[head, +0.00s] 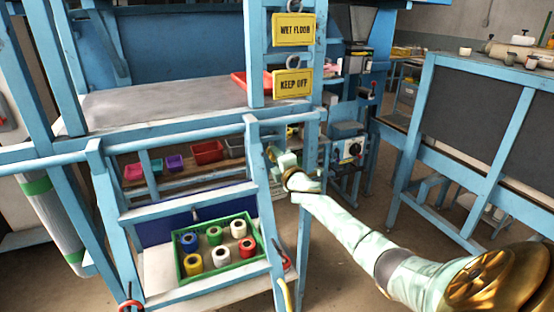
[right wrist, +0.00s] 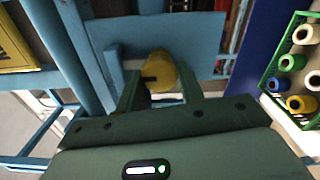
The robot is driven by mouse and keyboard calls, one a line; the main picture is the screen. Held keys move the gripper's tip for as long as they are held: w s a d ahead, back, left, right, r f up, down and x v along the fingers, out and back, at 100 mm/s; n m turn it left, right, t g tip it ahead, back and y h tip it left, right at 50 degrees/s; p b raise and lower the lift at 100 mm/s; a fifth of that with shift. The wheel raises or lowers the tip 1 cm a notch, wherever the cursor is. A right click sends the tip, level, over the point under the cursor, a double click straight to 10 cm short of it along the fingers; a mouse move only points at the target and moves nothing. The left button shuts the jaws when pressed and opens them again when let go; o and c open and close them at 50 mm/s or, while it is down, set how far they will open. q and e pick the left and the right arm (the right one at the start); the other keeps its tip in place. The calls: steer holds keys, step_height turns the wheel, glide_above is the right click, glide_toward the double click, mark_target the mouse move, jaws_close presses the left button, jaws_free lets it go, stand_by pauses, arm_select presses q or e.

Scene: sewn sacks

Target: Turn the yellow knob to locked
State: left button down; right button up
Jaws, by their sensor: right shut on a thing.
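The yellow knob (right wrist: 158,70) shows in the right wrist view, round, with a dark slot-like mark on its left side. It sits in front of a blue panel (right wrist: 190,38). My right gripper (right wrist: 160,88) has a finger on each side of the knob and is shut on it. In the head view my right gripper (head: 283,160) is at the blue frame post beside the steps, and I cannot make out the knob clearly there. Whether the knob stands at locked cannot be read. My left gripper is not in view.
A green tray (head: 183,283) with several coloured spools sits on the steps, left of my right gripper. Yellow signs (head: 293,29) hang above on the blue frame. A grey control box (head: 347,146) stands behind.

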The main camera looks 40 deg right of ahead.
steer(key=o, duration=1)
steer(key=p+v, duration=0.1)
steer(key=v, duration=1.5)
steer(key=shift+s+p, duration=0.15)
steer(key=shift+p, duration=0.2)
